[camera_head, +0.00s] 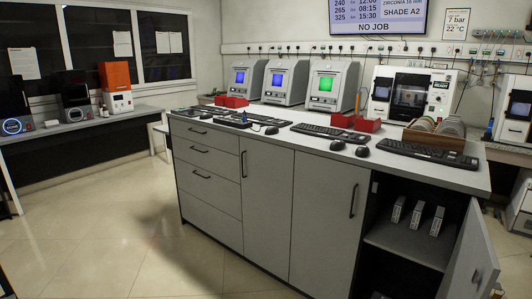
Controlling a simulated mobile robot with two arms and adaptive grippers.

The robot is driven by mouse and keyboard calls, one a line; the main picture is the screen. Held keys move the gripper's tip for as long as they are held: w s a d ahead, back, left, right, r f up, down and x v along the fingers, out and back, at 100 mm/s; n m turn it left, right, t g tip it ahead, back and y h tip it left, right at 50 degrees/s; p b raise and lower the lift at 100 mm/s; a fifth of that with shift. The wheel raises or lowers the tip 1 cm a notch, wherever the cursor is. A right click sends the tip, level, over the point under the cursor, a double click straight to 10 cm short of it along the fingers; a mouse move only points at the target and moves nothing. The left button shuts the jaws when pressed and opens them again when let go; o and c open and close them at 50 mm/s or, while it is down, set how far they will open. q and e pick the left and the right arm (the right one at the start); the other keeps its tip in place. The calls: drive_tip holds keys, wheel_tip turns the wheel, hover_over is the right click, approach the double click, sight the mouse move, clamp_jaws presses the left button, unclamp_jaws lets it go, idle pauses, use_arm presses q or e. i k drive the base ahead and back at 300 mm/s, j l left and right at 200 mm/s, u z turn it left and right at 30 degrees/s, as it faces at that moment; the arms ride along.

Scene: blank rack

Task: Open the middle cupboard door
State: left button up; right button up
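The grey cabinet has three cupboard doors. The left cupboard door (267,205) is closed, with a dark handle (243,164) near its left edge. The middle cupboard door (322,225) is closed and flush with the front. Its dark vertical handle (353,200) is near its right edge, in the upper half. The right cupboard door (472,255) stands open, swung outward to the right. No gripper can be made out in the head view, so none is seen touching the middle door or its handle.
The open right compartment shows a shelf (405,242) with three small pale boxes (417,215). Drawers (205,165) fill the cabinet's left part. Keyboards, red trays and machines stand on the worktop (460,176). The tiled floor (110,225) at left is clear.

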sight(330, 198)
drive_tip(key=l, duration=0.45)
drive_tip(key=i+l+z, duration=0.1)
drive_tip(key=l, duration=0.35)
drive_tip(key=i+l, duration=0.15)
drive_tip(key=l, duration=0.3)
drive_tip(key=l+z, duration=0.1)
drive_tip(key=l, duration=0.4)
drive_tip(key=i+l, duration=0.15)
drive_tip(key=l, duration=0.25)
drive_tip(key=i+l+z, duration=0.1)
drive_tip(key=l, duration=0.35)
drive_tip(key=i+j, duration=0.15)
drive_tip(key=j, duration=0.15)
drive_tip(key=z, duration=0.05)
